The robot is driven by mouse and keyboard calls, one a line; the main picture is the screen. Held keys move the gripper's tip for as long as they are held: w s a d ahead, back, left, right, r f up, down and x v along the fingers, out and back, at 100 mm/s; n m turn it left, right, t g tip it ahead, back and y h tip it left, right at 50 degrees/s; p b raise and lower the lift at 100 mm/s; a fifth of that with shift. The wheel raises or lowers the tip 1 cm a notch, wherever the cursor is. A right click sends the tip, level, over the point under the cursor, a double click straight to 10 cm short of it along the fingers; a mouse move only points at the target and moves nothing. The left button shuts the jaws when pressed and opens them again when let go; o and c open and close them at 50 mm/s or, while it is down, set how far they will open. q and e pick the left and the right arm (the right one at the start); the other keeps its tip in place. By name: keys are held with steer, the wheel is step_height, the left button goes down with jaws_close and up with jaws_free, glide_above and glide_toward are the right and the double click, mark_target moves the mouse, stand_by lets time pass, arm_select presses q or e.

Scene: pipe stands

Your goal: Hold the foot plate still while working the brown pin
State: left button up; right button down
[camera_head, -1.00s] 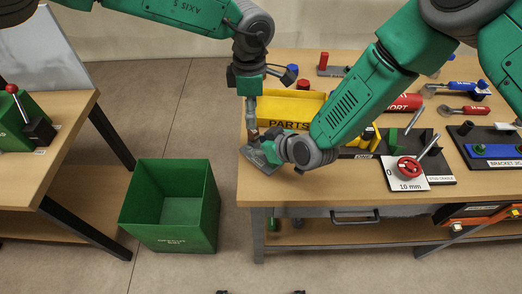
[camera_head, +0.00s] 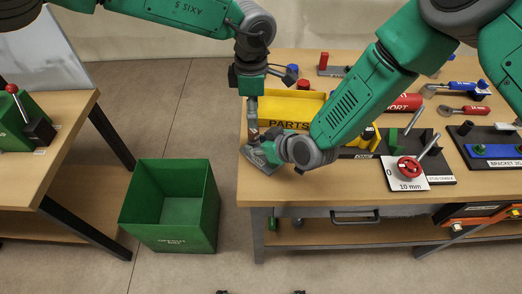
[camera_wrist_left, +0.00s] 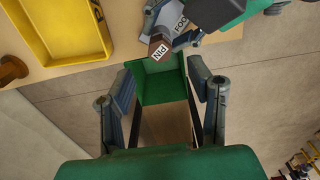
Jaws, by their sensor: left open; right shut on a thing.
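The grey foot plate (camera_head: 258,160) lies at the near left corner of the bench. It shows partly in the left wrist view (camera_wrist_left: 179,21), its lettering cut off by other parts. The brown pin (camera_wrist_left: 159,49), labelled PIN, stands at the plate in that view. My left gripper (camera_head: 252,118) points down above the plate and pin. In its wrist view its fingers (camera_wrist_left: 160,80) are spread, with nothing between them and the pin beyond their tips. My right gripper (camera_head: 269,151) reaches in low from the right and is shut on the foot plate; its fingertips are largely hidden.
A yellow PARTS bin (camera_head: 288,106) stands just behind the plate. A green bin (camera_head: 170,205) is on the floor left of the bench. A red-knobbed 10 mm fixture (camera_head: 408,170) and several tools occupy the bench to the right. The bench edge is close.

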mark_target(253, 130)
arm_select(q)
steer(key=shift+f, duration=0.1)
steer(key=shift+f, duration=3.2)
jaws_close()
steer(key=shift+r, duration=0.7)
steer(key=shift+r, duration=2.85)
arm_select(e)
steer(key=c, duration=1)
jaws_free()
